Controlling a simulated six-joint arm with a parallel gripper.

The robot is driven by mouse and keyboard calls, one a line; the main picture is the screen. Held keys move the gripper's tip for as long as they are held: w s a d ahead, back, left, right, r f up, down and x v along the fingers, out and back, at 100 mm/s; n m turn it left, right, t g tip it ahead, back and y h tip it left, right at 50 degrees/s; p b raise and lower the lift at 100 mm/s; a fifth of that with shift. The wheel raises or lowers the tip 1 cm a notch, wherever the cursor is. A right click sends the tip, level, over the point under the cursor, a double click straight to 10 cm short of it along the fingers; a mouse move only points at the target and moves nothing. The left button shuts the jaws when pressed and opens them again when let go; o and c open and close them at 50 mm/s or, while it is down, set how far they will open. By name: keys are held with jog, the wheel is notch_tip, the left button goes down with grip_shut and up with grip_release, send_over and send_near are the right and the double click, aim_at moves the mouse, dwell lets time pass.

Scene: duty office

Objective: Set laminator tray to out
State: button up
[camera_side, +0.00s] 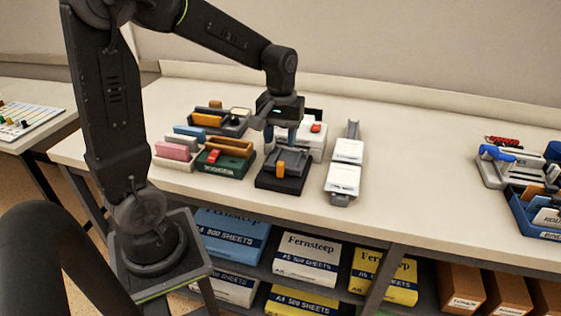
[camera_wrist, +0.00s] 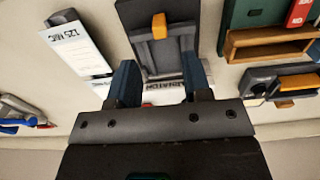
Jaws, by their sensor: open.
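The laminator is a white body (camera_side: 317,146) with a red part on top, standing on the bench, partly hidden behind my gripper (camera_side: 281,141) in the side view. Its dark tray (camera_side: 293,187) lies at the front side and carries an upright orange tab (camera_side: 280,169). In the wrist view the tray (camera_wrist: 203,14) and orange tab (camera_wrist: 159,27) show at top centre, with part of a label below. My gripper (camera_wrist: 160,78) is open and empty. Its blue fingers point down over the tray's laminator end, one on each side. The orange tab is apart from them. Whether the fingers touch anything is unclear.
A rack of white packs (camera_side: 345,180) stands close right of the tray; it reads "125 MIC" in the wrist view (camera_wrist: 77,42). A green box (camera_side: 222,165) and several small organisers stand close left. Bench to the right (camera_side: 420,185) is clear.

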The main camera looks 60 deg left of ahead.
aim_at(280, 163)
notch_tip(280, 163, down, 8)
jog(key=shift+r, duration=0.2)
jog(key=shift+c, duration=0.2)
grip_shut()
dwell(0.4)
